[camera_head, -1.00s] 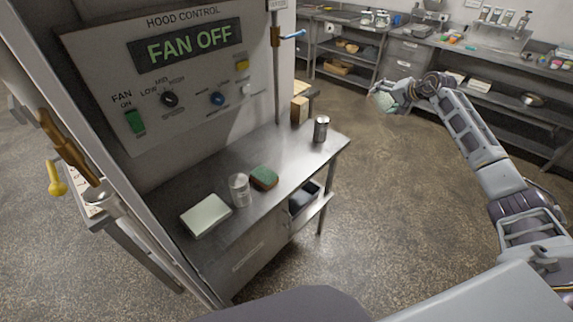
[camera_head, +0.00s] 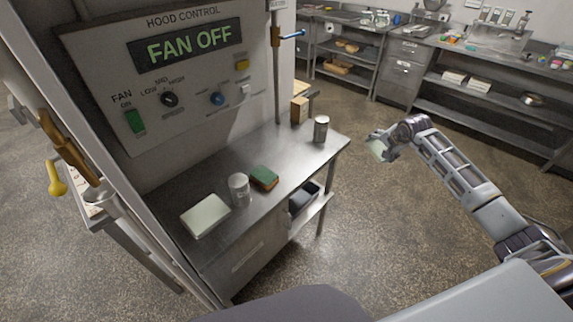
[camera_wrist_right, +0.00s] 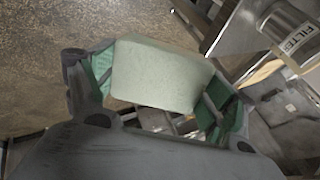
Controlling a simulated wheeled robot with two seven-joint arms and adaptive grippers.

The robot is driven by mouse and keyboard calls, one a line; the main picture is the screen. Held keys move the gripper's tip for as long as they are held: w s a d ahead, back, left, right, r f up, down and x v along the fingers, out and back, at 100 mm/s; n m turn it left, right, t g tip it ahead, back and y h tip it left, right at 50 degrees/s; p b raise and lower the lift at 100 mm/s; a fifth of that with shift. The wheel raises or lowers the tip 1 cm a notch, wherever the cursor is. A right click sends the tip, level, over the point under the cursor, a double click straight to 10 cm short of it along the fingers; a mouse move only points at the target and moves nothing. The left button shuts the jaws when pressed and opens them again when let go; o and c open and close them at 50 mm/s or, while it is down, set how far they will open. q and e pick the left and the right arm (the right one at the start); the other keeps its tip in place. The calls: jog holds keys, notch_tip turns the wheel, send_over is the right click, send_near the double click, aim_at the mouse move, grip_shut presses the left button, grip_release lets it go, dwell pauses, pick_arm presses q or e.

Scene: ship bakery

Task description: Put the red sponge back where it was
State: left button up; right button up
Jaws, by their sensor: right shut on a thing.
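My right gripper (camera_head: 380,145) is out over the floor to the right of the steel table, beyond its edge. It is shut on a pale green block (camera_wrist_right: 158,75), which sits between the two green-padded fingers in the right wrist view. No red shows on the visible face of this block. A sponge with a green top and a reddish-brown side (camera_head: 264,178) lies on the steel table (camera_head: 285,160), near the middle. My left gripper is not in view.
On the table stand a metal can (camera_head: 239,189), a pale flat box (camera_head: 205,215) and a cylinder (camera_head: 321,129) near the right corner; in the wrist view, a cylinder reads FILTER (camera_wrist_right: 292,37). The hood control panel (camera_head: 165,75) rises behind. Bare tabletop lies right of the sponge.

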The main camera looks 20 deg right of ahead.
jog(key=shift+s+a+f+m+g+h, duration=0.3)
jog(key=shift+s+a+f+m+g, duration=0.75)
jog(key=shift+s, duration=2.35)
jog(key=shift+s+a+f+m+g+h, duration=0.35)
jog(key=shift+s+a+m+g, duration=0.75)
jog(key=shift+s, duration=2.25)
jog(key=w+a+r+n, duration=0.2)
jog(key=w+a+r, duration=0.1)
jog(key=a, duration=0.4)
jog(key=w+a+r+n+g+y, duration=0.1)
jog(key=w+a+r+n, duration=0.1)
jog(key=a, duration=0.6)
jog(key=w+a+r+n+g+y, duration=0.1)
jog(key=w+a+r+n, duration=0.1)
jog(key=a, duration=0.6)
jog(key=shift+w+a+r, duration=0.2)
jog(key=shift+w+r, duration=0.7)
jog(key=shift+w, duration=0.45)
jog(key=shift+a+g+y, duration=0.1)
jog(key=shift+g+y, duration=0.15)
